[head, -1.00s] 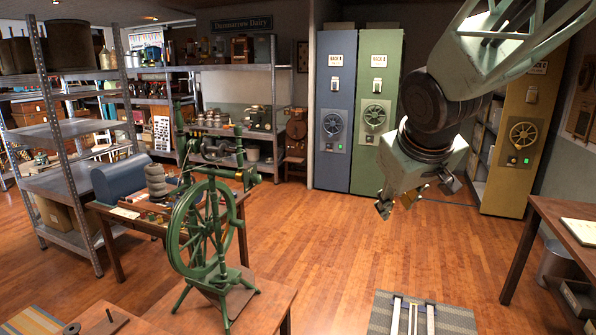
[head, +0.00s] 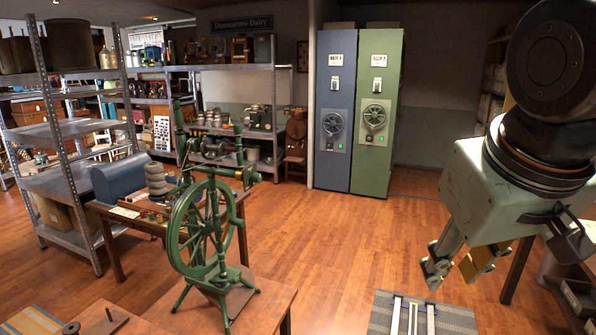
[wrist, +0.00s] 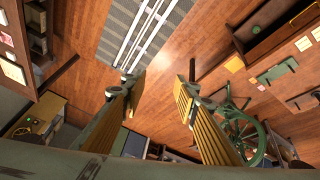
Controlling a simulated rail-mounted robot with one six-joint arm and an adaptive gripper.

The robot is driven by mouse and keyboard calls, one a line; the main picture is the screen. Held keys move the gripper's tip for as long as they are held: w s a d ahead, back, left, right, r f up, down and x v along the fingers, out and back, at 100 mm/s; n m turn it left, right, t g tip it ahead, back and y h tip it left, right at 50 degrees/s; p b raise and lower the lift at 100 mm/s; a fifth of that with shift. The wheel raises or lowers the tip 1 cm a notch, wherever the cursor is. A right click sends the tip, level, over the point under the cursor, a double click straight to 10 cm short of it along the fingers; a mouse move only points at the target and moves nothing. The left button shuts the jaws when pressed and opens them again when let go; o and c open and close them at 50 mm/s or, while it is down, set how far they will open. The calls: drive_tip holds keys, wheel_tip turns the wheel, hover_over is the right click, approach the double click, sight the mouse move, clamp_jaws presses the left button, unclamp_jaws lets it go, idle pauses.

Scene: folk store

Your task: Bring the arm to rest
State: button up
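My gripper (head: 455,274) hangs at the right of the head view, in mid-air in front of the arm's dark round joint and pale green housing. Its fingers point down and a little left. In the wrist view the two ridged yellow finger pads (wrist: 160,87) stand apart with bare floor showing between them. The gripper is open and empty, and it touches nothing that I can see.
A grey mat with pale rails (head: 408,314) lies on the floor below. A green spinning wheel (head: 205,235) stands on a low table at the left. Blue (head: 334,110) and green (head: 377,110) cabinets stand behind. The middle floor is clear.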

drive_tip(key=s+a+f+m+g+y, duration=0.1)
drive_tip(key=s+a+f, duration=0.1)
drive_tip(key=s, duration=1.1)
drive_tip(key=shift+a, duration=0.25)
idle(1.4)
